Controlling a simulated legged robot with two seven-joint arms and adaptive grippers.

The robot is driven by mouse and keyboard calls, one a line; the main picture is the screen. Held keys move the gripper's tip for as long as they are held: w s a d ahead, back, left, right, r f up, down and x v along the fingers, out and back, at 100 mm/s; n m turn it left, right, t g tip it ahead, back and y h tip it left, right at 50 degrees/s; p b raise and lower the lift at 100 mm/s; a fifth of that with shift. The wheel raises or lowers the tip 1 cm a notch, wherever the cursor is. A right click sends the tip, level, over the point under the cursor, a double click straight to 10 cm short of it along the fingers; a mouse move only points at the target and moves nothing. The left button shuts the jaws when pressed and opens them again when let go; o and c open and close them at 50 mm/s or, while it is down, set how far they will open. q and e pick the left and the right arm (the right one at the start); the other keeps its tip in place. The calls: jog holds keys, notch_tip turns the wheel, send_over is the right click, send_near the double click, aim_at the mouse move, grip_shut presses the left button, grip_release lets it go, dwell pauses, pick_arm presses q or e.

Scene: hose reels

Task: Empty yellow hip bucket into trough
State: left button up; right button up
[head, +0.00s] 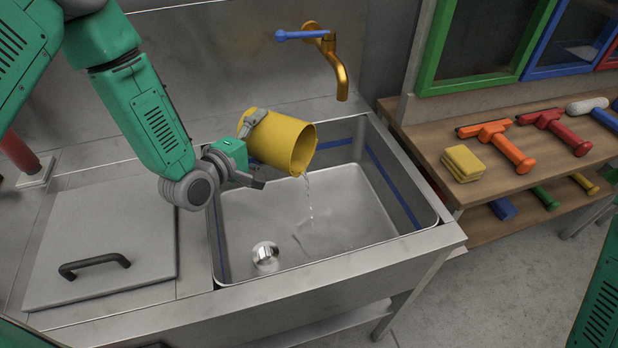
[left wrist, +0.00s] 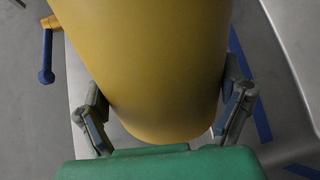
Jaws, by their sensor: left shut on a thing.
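The yellow bucket (head: 287,143) is tilted on its side above the steel trough (head: 330,205) in the head view. Its mouth faces right and down. A thin stream of water (head: 308,195) falls from its lip into the trough. My left gripper (head: 255,150) is shut around the bucket and holds it above the trough floor. In the left wrist view the bucket (left wrist: 150,65) fills the middle, with one finger on each side of it. The inside of the bucket is mostly hidden. The right gripper is not in view.
A brass tap (head: 340,72) with a blue handle stands behind the trough. A grey lid (head: 105,240) with a black handle lies to the left. A wooden shelf (head: 540,118) at right holds yellow sponges (head: 462,163) and several coloured tools. The air over the trough's right half is clear.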

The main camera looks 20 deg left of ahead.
pick_arm(q)
jog(key=shift+s+d+r+m+y+p, duration=0.1)
jog(key=shift+d+r+m+y+p, duration=0.3)
jog(key=shift+r+m+p, duration=0.35)
dwell(0.8)
